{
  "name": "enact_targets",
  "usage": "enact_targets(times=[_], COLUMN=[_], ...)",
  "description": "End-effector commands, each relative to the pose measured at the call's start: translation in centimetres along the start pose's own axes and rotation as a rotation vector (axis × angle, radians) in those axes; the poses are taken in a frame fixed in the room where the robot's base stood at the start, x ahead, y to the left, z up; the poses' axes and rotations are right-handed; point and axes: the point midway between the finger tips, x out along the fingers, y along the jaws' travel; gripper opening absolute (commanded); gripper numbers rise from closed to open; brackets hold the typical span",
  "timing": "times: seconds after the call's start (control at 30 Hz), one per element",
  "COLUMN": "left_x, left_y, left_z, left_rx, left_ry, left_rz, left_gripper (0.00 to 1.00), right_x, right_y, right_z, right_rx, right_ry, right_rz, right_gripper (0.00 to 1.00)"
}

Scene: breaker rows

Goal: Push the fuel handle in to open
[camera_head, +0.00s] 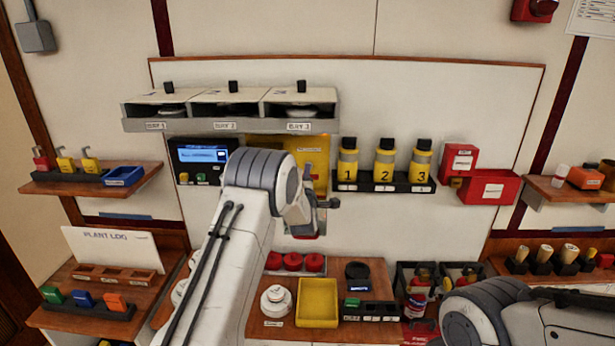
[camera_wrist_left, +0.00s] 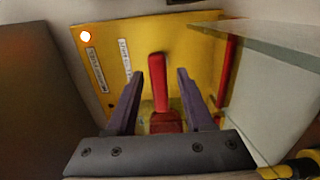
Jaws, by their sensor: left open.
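A yellow panel (camera_head: 316,148) is on the white wall board, largely covered by my left arm in the head view. In the left wrist view the panel (camera_wrist_left: 195,45) carries a red handle (camera_wrist_left: 159,85) on a red base, likely the fuel handle. My left gripper (camera_wrist_left: 159,74) is open, with one finger on each side of the handle. I cannot tell whether either finger touches it. In the head view the left gripper (camera_head: 322,205) is in front of the panel, and the handle is not clearly visible. My right arm shows at the lower right; its gripper is out of view.
A bay shelf (camera_head: 230,126) juts out above the panel. A dark unit with a blue display (camera_head: 203,156) is to its left, and yellow numbered bottles (camera_head: 385,163) stand on its right. A wooden shelf (camera_head: 270,328) with a yellow tray (camera_head: 317,303) lies below. A red rod (camera_wrist_left: 226,70) borders the panel.

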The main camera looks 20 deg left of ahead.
Motion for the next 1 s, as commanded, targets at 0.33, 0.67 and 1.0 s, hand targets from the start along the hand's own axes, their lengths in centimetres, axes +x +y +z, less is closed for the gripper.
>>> enact_targets(times=[0.33,0.67,1.0], left_x=[-0.03,-0.05,-0.06], left_y=[0.01,-0.02,-0.04], left_z=[0.0,0.01,0.01], left_rx=[0.0,0.0,0.0], left_ry=[0.0,0.0,0.0], left_rz=[0.0,-0.001,-0.001], left_gripper=[0.0,0.0,0.0], right_x=[0.02,0.02,0.01], right_y=[0.0,0.0,0.0], right_z=[0.0,0.0,0.0], right_rx=[0.0,0.0,0.0], right_ry=[0.0,0.0,0.0], right_rz=[0.0,0.0,0.0], right_gripper=[0.5,0.5,0.5])
